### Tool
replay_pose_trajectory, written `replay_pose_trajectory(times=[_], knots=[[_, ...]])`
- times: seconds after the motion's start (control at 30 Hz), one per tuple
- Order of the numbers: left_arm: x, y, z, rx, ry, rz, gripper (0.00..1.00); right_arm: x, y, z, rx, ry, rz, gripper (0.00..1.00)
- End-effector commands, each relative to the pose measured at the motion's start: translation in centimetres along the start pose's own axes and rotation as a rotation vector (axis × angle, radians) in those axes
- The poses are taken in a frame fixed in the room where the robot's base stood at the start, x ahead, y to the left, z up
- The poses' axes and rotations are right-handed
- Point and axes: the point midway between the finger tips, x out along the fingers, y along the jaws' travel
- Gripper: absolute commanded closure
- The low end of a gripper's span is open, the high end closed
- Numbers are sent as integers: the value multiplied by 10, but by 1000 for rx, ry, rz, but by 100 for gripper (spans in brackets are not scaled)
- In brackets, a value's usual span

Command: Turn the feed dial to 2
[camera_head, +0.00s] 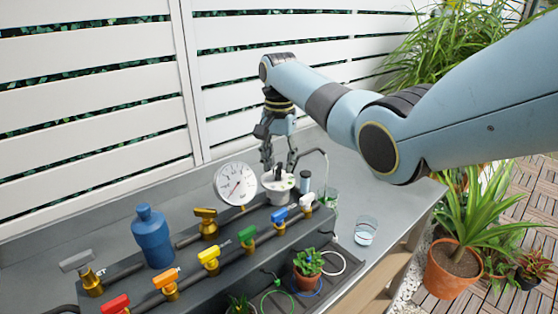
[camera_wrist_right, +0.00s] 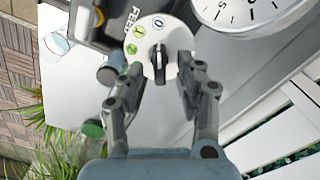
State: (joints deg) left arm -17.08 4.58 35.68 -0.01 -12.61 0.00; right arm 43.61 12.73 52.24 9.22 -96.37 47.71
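The feed dial (camera_head: 278,187) is a white round unit with a black knob, behind the pipe rows in the head view. In the right wrist view the dial face (camera_wrist_right: 147,42) shows the black knob (camera_wrist_right: 160,64), the word FEED beside it and several round marks, some green. The knob lies nearly upright in that picture, one end toward the pale mark at the top. My right gripper (camera_head: 279,164) is above the dial, pointing down. Its two fingers (camera_wrist_right: 163,78) are open, one on each side of the knob with gaps between. My left gripper is not in view.
A pressure gauge (camera_head: 236,184) stands close left of the dial. Coloured valve handles, including a green one (camera_head: 247,235), line the pipes in front. A blue bottle (camera_head: 152,238) stands left. A glass (camera_head: 366,230) and a small potted plant (camera_head: 308,264) are to the right.

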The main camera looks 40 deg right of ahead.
Motion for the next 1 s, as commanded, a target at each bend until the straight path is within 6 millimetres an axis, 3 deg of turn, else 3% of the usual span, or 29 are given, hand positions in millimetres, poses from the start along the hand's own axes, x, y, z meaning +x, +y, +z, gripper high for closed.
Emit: replay_pose_trajectory(times=[0.03, 0.27, 0.67, 1.0], knots=[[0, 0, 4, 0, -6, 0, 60, 0, 0, 0, 0, 0, 0, 71], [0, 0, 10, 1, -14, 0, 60, 0, 0, 0, 0, 0, 0, 100], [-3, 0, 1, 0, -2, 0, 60, -1, 0, 0, -26, -1, 1, 100], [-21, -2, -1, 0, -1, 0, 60, -3, -2, 0, -225, -1, 1, 100]])
